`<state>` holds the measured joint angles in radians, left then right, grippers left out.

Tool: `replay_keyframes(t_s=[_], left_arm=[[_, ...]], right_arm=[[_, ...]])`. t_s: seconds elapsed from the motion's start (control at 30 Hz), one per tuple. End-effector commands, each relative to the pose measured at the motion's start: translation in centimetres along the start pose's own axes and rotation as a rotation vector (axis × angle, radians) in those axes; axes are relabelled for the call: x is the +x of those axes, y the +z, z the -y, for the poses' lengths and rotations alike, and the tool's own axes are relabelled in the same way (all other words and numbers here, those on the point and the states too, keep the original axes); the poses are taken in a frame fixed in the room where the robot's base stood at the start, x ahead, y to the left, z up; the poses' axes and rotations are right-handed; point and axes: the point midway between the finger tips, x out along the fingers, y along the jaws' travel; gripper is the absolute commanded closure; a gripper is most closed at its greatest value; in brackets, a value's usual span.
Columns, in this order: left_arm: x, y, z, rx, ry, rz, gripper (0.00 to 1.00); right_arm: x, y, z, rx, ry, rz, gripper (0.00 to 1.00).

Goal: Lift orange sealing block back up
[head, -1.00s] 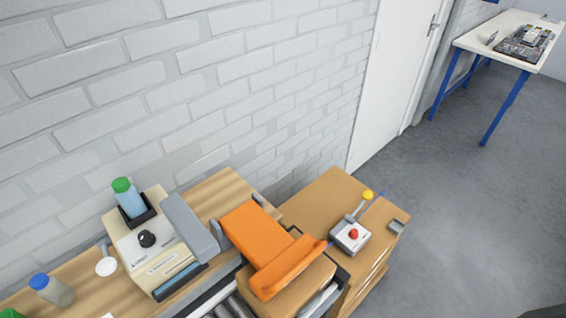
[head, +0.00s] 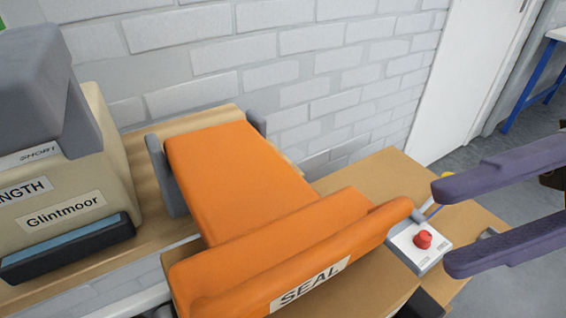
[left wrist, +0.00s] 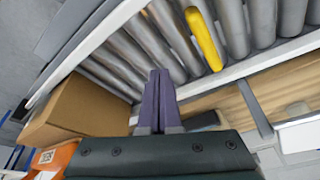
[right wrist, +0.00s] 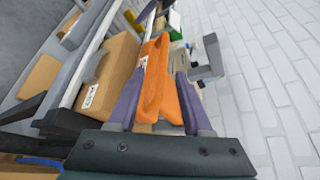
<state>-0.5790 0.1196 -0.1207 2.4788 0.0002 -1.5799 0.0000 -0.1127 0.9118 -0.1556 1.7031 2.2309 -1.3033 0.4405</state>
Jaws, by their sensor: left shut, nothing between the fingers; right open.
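The orange sealing block (head: 215,175) fills the middle of the head view. It extends forward from grey side brackets, and its thick front bar, marked SEAL, lies low over a brown carton. I cannot tell whether they touch. My right gripper (head: 446,227) is open and empty, with its purple fingers just right of the bar's right end. In the right wrist view the orange block (right wrist: 162,88) shows between the open fingers, farther out. My left gripper (left wrist: 160,75) is shut and empty near the rollers, with part of the orange block (left wrist: 52,160) at lower left.
A small control box (head: 418,245) with a red button stands behind the right fingers. A beige machine (head: 70,200) stands left of the block. Rollers (left wrist: 240,25) carry a yellow object (left wrist: 205,38); a carton (left wrist: 80,112) sits beside them. The brick wall is behind.

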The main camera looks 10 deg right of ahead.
Motion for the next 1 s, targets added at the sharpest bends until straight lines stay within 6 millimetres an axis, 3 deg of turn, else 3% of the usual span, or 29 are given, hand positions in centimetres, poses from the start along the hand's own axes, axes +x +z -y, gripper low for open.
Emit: replay_keyframes(t_s=[0.03, 0.23, 0.5, 0.7, 1.0], left_arm=[[1.1, 0.3, 0.0, 0.0, 0.0, 0.0, 1.0], [1.2, 0.4, 0.0, 0.0, -0.001, -0.001, 1.0], [1.6, 0.5, 0.0, 0.0, -0.002, -0.001, 1.0], [1.7, 0.6, 0.0, 0.0, -0.002, -0.001, 1.0], [1.7, 0.6, 0.0, 0.0, -0.001, 0.0, 1.0]], right_arm=[[-0.1, -0.7, -0.5, 0.014, -0.017, -0.003, 0.5], [0.9, -0.8, 0.2, 0.028, -0.04, -0.001, 0.5], [6.0, -0.8, 0.4, 0.025, -0.039, -0.001, 0.5], [8.7, -0.7, 0.5, 0.027, -0.038, -0.002, 0.5], [9.6, -0.8, 0.5, 0.027, -0.037, -0.004, 0.5]])
